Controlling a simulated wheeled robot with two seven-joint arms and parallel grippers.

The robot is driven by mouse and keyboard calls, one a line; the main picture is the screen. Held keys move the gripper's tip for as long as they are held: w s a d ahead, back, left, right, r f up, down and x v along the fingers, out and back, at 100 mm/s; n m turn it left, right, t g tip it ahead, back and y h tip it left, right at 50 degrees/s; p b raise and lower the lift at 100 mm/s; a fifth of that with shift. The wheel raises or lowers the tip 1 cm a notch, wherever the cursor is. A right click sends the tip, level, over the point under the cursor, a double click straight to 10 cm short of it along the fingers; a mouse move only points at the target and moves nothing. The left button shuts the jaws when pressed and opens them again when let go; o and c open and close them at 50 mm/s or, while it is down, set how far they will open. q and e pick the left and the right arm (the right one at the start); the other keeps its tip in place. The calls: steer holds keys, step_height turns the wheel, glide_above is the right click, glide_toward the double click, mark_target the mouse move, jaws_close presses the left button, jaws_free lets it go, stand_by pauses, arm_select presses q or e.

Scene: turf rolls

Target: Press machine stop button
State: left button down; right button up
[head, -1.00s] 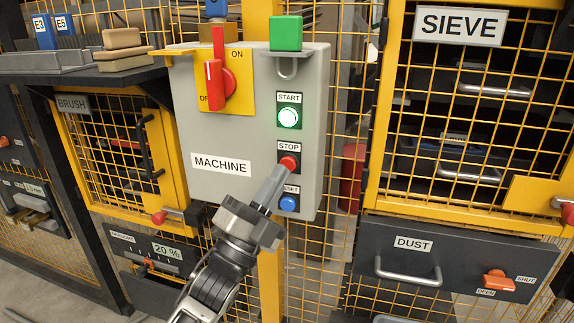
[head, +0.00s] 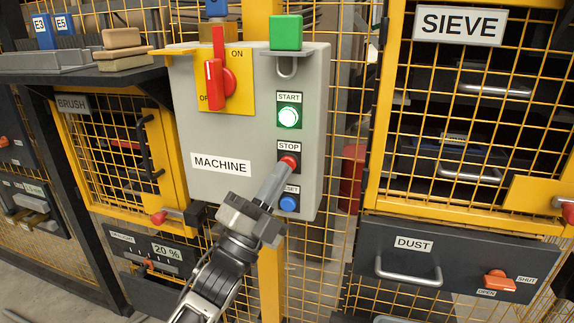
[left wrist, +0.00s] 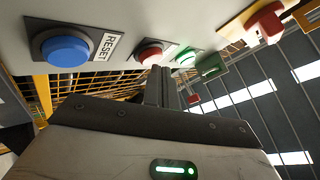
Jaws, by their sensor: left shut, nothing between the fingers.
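The grey machine box (head: 235,135) carries a red stop button (head: 289,162) under its STOP label. The button also shows in the left wrist view (left wrist: 150,52). My left gripper (head: 285,171) is shut and empty. Its fingertips are at the lower edge of the stop button in the head view; I cannot tell whether they touch it. In the left wrist view the fingers (left wrist: 161,85) point up toward the box beside the red button. My right gripper is not in view.
The lit green start button (head: 288,117) is above, and the blue reset button (head: 288,203) is just below, close to my fingers. A red rotary switch (head: 213,85) is at upper left. Yellow mesh doors and the DUST drawer (head: 440,262) flank the box.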

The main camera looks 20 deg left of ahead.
arm_select(q)
steer(key=shift+w, duration=0.4)
steer(key=shift+s, duration=0.1)
stand_by(0.5)
steer(key=shift+s, duration=0.75)
steer(key=s+p, duration=0.2)
steer(key=s, duration=0.3)
steer(key=shift+a, duration=0.1)
stand_by(0.5)
